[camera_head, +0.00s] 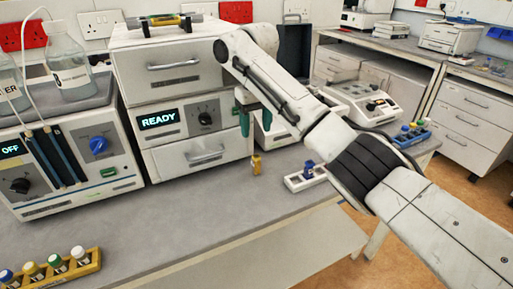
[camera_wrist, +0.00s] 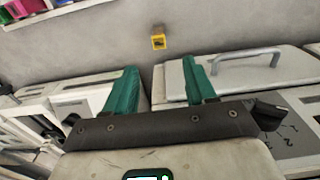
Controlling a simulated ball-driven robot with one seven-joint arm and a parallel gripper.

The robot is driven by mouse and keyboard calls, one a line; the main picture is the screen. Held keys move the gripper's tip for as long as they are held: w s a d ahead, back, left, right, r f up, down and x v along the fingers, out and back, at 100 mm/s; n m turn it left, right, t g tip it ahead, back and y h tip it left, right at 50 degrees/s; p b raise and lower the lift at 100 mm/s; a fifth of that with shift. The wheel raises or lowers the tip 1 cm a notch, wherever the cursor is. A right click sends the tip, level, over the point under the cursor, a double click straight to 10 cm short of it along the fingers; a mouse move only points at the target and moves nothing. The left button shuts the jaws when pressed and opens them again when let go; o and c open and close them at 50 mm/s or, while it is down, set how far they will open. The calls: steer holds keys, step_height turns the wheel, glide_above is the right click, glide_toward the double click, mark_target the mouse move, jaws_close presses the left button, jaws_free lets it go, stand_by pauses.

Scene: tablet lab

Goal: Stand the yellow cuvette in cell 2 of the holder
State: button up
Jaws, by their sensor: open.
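The yellow cuvette (camera_head: 256,164) stands upright on the grey bench, in front of the drawer unit. It also shows in the wrist view (camera_wrist: 158,41), beyond the fingertips and between their lines. My gripper (camera_head: 254,122) has green fingers and is above and behind the cuvette in the head view. In the wrist view my gripper (camera_wrist: 160,66) is open with nothing between its fingers. The white holder (camera_head: 293,184) lies to the right of the cuvette with a dark blue cuvette (camera_head: 308,168) in it. Its cell numbers are too small to read.
A READY instrument with drawers (camera_head: 182,120) stands close behind the cuvette. A wooden rack of capped vials (camera_head: 85,270) is at the front left, and a blue rack (camera_head: 410,134) is at the right. The bench front left of the holder is clear.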

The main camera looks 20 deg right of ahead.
mark_target(257, 156)
steer(key=shift+s+a+f+t, duration=0.15)
steer(key=shift+s+f+t, duration=0.1)
steer(key=shift+f+t, duration=0.15)
steer(key=shift+s+a+f+t, duration=0.1)
steer(key=shift+s+f+t, duration=0.15)
steer(key=shift+f, duration=0.25)
steer(key=f+t, duration=0.1)
steer(key=f, duration=0.2)
steer(key=f+t, duration=0.1)
steer(key=f, duration=0.2)
steer(key=w+f+t+p, duration=0.1)
steer(key=f, duration=0.3)
steer(key=shift+w+d, duration=0.1)
steer(key=shift+d, duration=0.25)
steer(key=shift+r, duration=0.1)
jaws_close()
